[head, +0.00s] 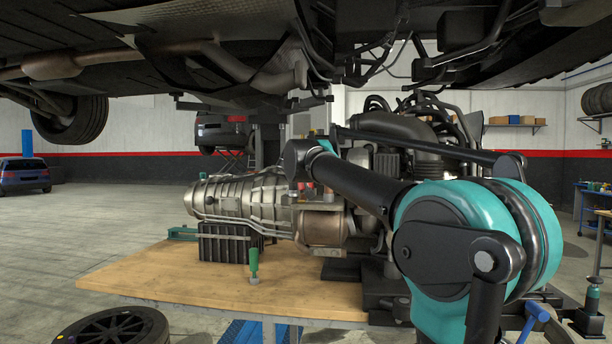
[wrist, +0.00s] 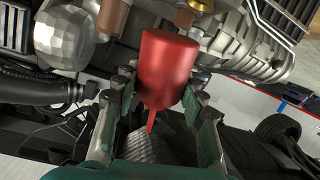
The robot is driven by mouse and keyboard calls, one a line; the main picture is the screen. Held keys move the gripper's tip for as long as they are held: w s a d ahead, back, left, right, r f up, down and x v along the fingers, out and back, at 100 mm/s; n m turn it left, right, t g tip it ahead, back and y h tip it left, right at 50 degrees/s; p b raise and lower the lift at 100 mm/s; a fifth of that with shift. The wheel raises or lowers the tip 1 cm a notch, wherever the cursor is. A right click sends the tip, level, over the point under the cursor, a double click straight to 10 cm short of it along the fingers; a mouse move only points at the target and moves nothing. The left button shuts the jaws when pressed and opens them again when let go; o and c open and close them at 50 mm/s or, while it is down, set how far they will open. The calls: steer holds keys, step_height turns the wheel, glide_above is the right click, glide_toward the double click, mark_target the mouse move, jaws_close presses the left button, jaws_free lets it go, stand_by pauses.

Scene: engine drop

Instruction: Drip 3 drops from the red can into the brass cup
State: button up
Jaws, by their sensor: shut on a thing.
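The red can (wrist: 168,62) fills the middle of the wrist view, its narrow spout pointing toward the bottom of that picture. My gripper (wrist: 158,88) is shut on it, one green-and-grey finger on each side. In the head view my arm hides most of the gripper, and only a small red patch shows near the arm's far end. Two copper-brown pieces, one at the top left (wrist: 113,14) and one just above the can (wrist: 185,17), show in the wrist view. I cannot tell whether either is the brass cup. No drop is visible.
A large engine and gearbox (head: 240,200) lies on the wooden-topped table (head: 180,280). A green-handled tool (head: 253,262) stands at the table's front. A car underside (head: 150,60) hangs overhead. A tyre (head: 115,327) lies at front left. Open floor is at left.

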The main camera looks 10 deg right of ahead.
steer(key=shift+w+d, duration=0.15)
steer(key=shift+w, duration=0.15)
steer(key=s+f+n+g, duration=0.1)
steer(key=f+g, duration=0.1)
steer(key=s+d+f+n+g, duration=0.1)
steer(key=f+g, duration=0.1)
steer(key=s+f+n+g, duration=0.1)
steer(key=f, duration=0.2)
steer(key=shift+s+d+g+h, duration=0.2)
steer(key=shift+g+h, duration=0.1)
steer(key=shift+g, duration=0.1)
steer(key=shift+r, duration=0.1)
steer(key=shift+s+r+g, duration=0.15)
steer(key=shift+s+g, duration=0.1)
steer(key=shift+g, duration=0.25)
steer(key=shift+s+d+r+n+g+h, duration=0.1)
steer(key=shift+s+r+n+g+h, duration=0.15)
steer(key=shift+r+g, duration=0.2)
steer(key=shift+s+d+r+n+g+h, duration=0.15)
steer(key=shift+r+n+g, duration=0.2)
steer(key=shift+g, duration=0.2)
stand_by(0.9)
steer(key=shift+f, duration=0.1)
stand_by(1.8)
steer(key=shift+w+a+f+m+t, duration=0.15)
steer(key=shift+f+m+t, duration=0.15)
steer(key=shift+f+t, duration=0.35)
steer(key=shift+w+a+f+m+t+y, duration=0.2)
steer(key=shift+w+f+m+t+y, duration=0.35)
steer(key=shift+t, duration=0.6)
